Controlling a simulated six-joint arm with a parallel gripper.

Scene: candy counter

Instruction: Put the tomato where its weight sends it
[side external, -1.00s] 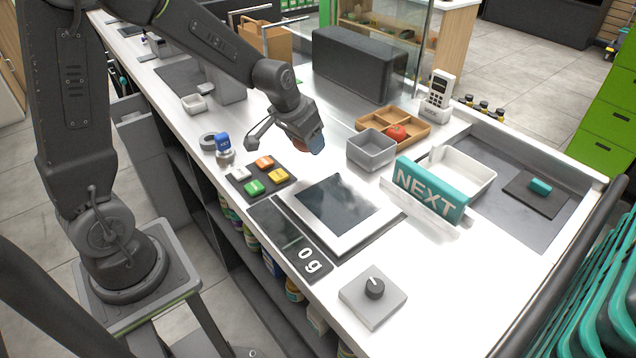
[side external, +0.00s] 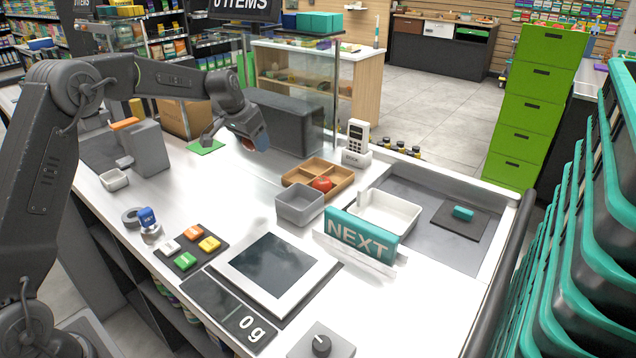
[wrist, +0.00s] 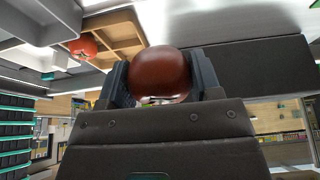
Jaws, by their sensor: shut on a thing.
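A dark red, round tomato (wrist: 160,75) is held between the two fingers of my gripper (wrist: 160,85) in the wrist view. In the side view my gripper (side external: 257,138) is in the air above the counter, in front of a dark grey box, with the held tomato mostly hidden. A second, brighter red tomato (side external: 321,184) lies in a wooden divided tray (side external: 300,176); it also shows in the wrist view (wrist: 84,47). The scale (side external: 268,264) is bare and its display (side external: 247,324) reads 0 g.
A grey open bin (side external: 300,206) stands before the wooden tray. A white tub (side external: 392,212) is behind the teal NEXT sign (side external: 362,236). A pad with colored buttons (side external: 190,247), a dial box (side external: 320,344) and a card reader (side external: 357,143) stand around. The dark grey box (side external: 290,122) is beside my gripper.

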